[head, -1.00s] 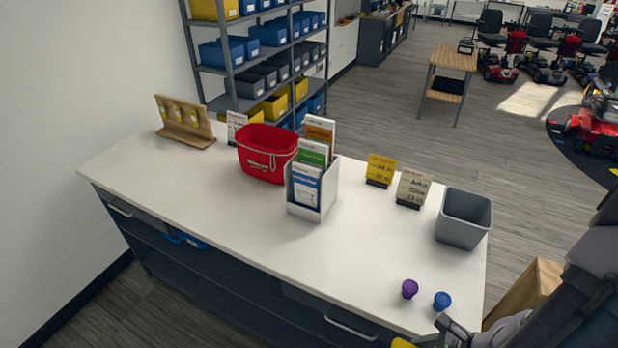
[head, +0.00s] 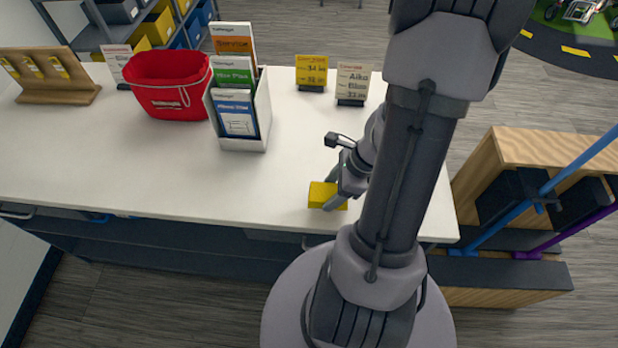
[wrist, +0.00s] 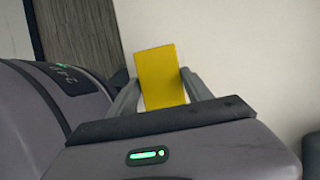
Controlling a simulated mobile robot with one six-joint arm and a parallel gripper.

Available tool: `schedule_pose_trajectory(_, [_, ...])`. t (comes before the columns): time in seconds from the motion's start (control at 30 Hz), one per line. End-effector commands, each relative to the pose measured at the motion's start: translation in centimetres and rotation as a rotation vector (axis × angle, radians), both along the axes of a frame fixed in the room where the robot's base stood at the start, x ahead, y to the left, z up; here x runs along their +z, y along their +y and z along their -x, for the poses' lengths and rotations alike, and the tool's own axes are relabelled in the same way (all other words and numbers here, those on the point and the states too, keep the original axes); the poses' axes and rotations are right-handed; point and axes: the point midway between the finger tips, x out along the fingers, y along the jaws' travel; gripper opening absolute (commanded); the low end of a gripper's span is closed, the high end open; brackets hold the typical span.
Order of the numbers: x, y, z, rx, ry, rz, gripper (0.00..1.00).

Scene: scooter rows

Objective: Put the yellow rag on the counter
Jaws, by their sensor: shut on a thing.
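The yellow rag (head: 320,193) is a small yellow block-like shape in the head view, near the counter's front edge. My gripper (head: 337,193) is shut on it, with a finger at its side. In the wrist view the rag (wrist: 162,76) sits between the two fingers of my gripper (wrist: 160,88). The white counter (head: 160,185) lies beneath the rag in the head view. I cannot tell whether the rag touches the top or hangs just above it. My arm hides the counter's right part.
A white brochure holder (head: 245,140), a red basket (head: 168,90), a yellow sign (head: 311,72) and a beige sign (head: 352,83) stand towards the back. A wooden stand (head: 52,77) is at the left. The counter's front left is clear. A wooden rack (head: 540,148) stands right of the counter.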

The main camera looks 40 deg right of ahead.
Motion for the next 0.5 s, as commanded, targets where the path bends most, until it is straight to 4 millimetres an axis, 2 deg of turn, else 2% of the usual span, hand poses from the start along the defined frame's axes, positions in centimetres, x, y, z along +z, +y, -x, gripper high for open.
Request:
schedule_pose_trajectory(0.1, [-0.2,-0.5,-3.9,0.006,0.000,0.000,0.26])
schedule_pose_trajectory(0.2, [-0.4,-0.8,-6.2,0.003,0.000,0.000,0.26])
schedule_pose_trajectory(0.33, [-0.9,-1.0,-7.5,-0.001,0.000,0.000,0.26])
schedule_pose_trajectory(0.5, [-4.2,-1.0,-7.5,-0.003,0.003,-0.002,0.26])
